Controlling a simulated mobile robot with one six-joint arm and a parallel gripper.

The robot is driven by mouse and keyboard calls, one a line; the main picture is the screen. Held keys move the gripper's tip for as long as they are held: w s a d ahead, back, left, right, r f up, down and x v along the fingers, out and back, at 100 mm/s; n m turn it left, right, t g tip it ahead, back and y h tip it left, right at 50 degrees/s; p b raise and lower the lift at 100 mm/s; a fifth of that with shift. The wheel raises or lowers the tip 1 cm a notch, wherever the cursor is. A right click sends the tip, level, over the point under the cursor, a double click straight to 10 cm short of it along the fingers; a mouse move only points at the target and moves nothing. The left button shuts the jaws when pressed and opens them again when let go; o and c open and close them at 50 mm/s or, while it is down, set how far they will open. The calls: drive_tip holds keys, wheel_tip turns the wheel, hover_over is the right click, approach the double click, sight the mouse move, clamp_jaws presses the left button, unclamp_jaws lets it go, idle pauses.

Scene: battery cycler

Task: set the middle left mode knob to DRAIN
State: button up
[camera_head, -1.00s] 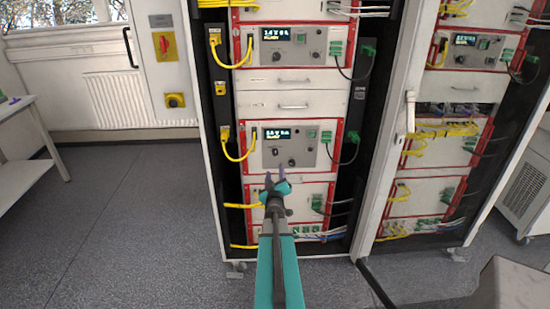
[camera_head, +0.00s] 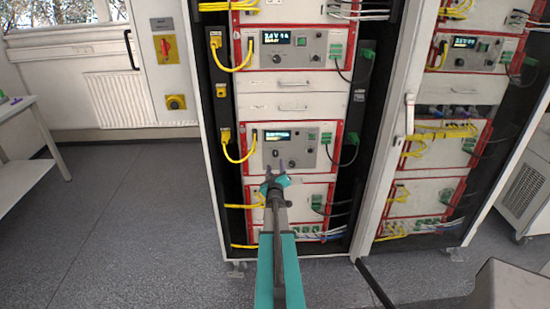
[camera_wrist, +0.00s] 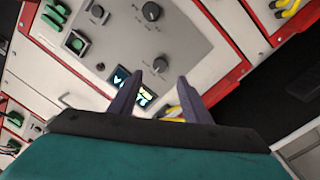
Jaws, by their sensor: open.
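The middle unit (camera_head: 304,160) in the left rack has a grey panel with a lit display (camera_head: 278,135) and two dark round knobs. One knob (camera_head: 275,153) is below the display, and the other (camera_head: 291,163) is lower and to its right. The wrist view shows the panel turned nearly upside down, with the knob near the display (camera_wrist: 159,66) and the other knob (camera_wrist: 152,11). My gripper (camera_head: 275,169) is open and empty in front of the panel's lower part. In the wrist view its fingers (camera_wrist: 160,80) are on either side of the nearer knob's image; contact is not visible. Knob labels are unreadable.
Yellow cables (camera_head: 238,152) hang left of the unit and a dark cable (camera_head: 341,155) loops at its right. A green button (camera_wrist: 97,11) is on the panel. The open rack door (camera_head: 387,150) stands to the right. The floor (camera_head: 130,220) at left is clear.

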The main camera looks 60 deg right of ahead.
sight(276, 155)
drive_tip(key=shift+p+x, duration=1.5)
drive_tip(key=shift+x, duration=2.45)
drive_tip(key=shift+c, duration=0.4)
drive_tip(key=c, duration=1)
